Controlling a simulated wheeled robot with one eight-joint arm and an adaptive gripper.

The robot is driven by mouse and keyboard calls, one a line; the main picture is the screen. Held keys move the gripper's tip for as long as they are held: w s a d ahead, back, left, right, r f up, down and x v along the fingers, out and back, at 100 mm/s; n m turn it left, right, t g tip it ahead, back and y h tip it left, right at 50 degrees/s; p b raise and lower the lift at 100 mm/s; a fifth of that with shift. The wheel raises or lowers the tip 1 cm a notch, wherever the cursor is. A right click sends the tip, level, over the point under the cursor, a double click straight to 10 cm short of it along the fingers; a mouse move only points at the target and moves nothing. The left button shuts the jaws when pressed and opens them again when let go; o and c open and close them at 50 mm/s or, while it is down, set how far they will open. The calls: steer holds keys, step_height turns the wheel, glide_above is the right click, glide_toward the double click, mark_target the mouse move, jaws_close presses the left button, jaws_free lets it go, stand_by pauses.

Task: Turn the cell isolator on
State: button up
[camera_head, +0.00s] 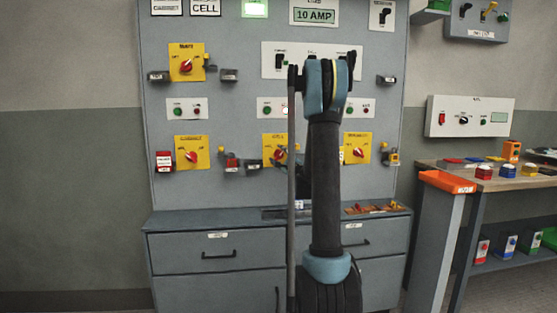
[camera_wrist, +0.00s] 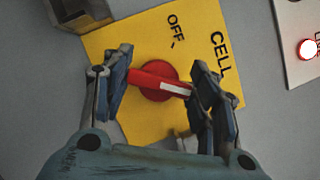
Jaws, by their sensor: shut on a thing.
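The cell isolator is a yellow plate (camera_wrist: 112,38) lettered CELL and OFF, with a red handle (camera_wrist: 155,84) at its middle. In the wrist view the handle's white stripe points right, toward the lower end of the word CELL and away from the OFF mark. My gripper (camera_wrist: 160,88) is shut on the handle, one finger at each end. The right finger covers part of the plate, and no ON lettering is readable. In the head view the plate (camera_head: 273,139) is in the lower middle of the panel, partly behind my arm, which hides my gripper's fingers.
Another yellow isolator (camera_head: 191,154) is to the left and one (camera_head: 357,147) to the right, with padlocks nearby. One more (camera_head: 187,62) is above left. A grey drawer cabinet (camera_head: 218,265) stands below the panel. A workbench (camera_head: 520,182) is at right.

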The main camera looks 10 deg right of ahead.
steer(key=shift+m+t, duration=0.4)
steer(key=shift+m, duration=1)
steer(key=shift+a+m+h, duration=0.1)
steer(key=shift+m+h, duration=0.2)
steer(key=shift+h, duration=0.1)
steer(key=o, duration=1.1)
steer(key=shift+c, duration=0.2)
steer(key=shift+s, duration=0.1)
steer(key=v, duration=1.1)
steer(key=shift+s+f, duration=0.3)
steer(key=shift+f, duration=0.1)
